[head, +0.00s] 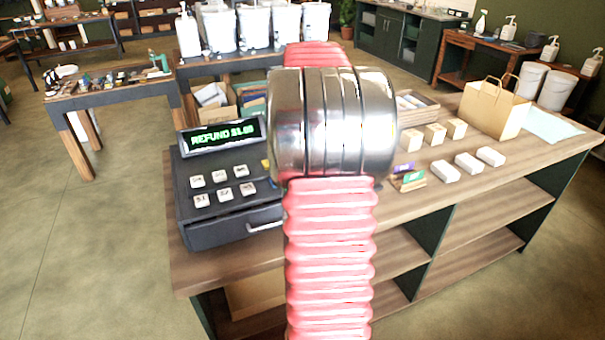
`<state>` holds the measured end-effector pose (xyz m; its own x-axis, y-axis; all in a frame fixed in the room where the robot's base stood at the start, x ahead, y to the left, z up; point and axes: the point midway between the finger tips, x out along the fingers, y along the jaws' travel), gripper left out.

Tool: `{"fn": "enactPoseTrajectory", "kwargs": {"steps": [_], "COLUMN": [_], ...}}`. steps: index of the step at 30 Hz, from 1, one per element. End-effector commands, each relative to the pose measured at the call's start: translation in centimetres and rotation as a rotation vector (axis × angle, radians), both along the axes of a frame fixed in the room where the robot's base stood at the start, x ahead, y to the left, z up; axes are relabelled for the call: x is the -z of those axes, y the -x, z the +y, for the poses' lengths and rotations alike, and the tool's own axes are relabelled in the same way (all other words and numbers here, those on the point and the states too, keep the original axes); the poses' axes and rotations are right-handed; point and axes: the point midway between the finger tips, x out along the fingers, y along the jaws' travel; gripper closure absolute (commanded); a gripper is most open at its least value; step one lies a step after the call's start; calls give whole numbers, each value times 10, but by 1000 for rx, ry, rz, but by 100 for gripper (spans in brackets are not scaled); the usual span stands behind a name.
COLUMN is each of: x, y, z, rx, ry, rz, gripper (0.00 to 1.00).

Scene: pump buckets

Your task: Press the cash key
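A dark cash register (235,228) stands at the left end of the wooden counter. Its display (222,135) reads "REFUND" and an amount in green. Several white keys (222,189) sit in two rows on its sloped top. Their labels are too small to read, so I cannot tell which is the cash key. A small yellow-orange thing (265,165) shows at the register's right edge, partly hidden by my arm. My red ribbed arm with its metal joint stands in front of the register's right side. My gripper does not show.
On the counter (440,225), right of my arm, are small coloured packs (408,181), several white and tan blocks (463,168) and a paper bag (493,108). White buckets (254,27) stand behind. Open floor lies to the left.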

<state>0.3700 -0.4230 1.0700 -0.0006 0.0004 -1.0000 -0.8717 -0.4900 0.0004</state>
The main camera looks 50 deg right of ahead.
Motion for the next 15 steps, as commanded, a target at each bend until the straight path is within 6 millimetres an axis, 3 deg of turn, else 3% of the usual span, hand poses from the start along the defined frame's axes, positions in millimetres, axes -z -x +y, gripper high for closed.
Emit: {"fn": "enactPoseTrajectory", "kwargs": {"steps": [15], "x": [6], "y": [0], "z": [0], "rx": [0], "ry": [0], "rz": [0], "gripper": [100]}}
